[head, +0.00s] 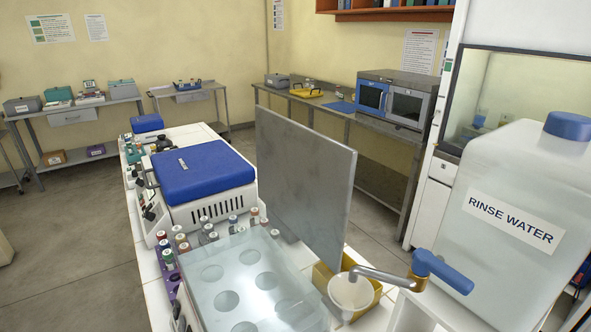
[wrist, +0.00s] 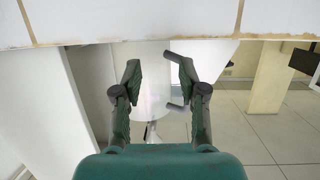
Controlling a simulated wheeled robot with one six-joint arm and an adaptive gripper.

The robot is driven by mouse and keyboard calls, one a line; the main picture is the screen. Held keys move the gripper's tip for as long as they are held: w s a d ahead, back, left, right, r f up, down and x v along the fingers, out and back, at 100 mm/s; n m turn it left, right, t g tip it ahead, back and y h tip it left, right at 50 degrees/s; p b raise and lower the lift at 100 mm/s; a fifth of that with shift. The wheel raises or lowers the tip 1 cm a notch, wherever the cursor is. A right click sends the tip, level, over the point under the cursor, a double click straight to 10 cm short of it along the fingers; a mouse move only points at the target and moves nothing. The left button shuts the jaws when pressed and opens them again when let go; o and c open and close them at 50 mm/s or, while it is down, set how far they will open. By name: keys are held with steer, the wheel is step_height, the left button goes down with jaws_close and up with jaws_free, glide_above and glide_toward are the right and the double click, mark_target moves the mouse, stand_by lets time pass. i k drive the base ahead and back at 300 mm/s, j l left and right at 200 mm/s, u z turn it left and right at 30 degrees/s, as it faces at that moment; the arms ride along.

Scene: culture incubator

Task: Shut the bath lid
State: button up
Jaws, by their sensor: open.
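The bath (head: 243,284) stands at the front of the tiled bench in the head view, its pale flat top marked with several round openings. A large grey panel (head: 305,185) stands upright at its far right side. It looks like a raised lid, but I cannot tell whether it is hinged to the bath. My gripper (wrist: 160,88) shows only in the wrist view. Its two dark fingers are apart with nothing held between them. A pale, blurred shape lies beyond the fingers. The bath and panel are not recognisable in the wrist view.
A blue-lidded machine (head: 203,173) stands behind the bath, with capped tubes (head: 181,243) between. At right are a rinse water container (head: 505,205), its blue tap (head: 440,270) and a white funnel (head: 350,290). A white tiled edge (wrist: 140,22) crosses the wrist view's top; floor (wrist: 240,125) shows below.

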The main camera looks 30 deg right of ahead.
mark_target(305, 176)
steer(key=l+u, duration=0.15)
steer(key=l, duration=0.25)
steer(key=l+u, duration=0.15)
steer(key=l, duration=0.3)
steer(key=k+l+u, duration=0.15)
steer(key=l, duration=0.25)
steer(key=l+u, duration=0.15)
steer(key=l, duration=0.25)
steer(key=k+l+u, duration=0.2)
steer(key=l, duration=0.2)
steer(key=k+l+u, duration=0.15)
steer(key=l, duration=0.65)
steer(key=k+l+u, duration=0.1)
steer(key=l, duration=0.4)
steer(key=l+z, duration=0.15)
steer(key=l, duration=0.55)
steer(key=i, duration=0.05)
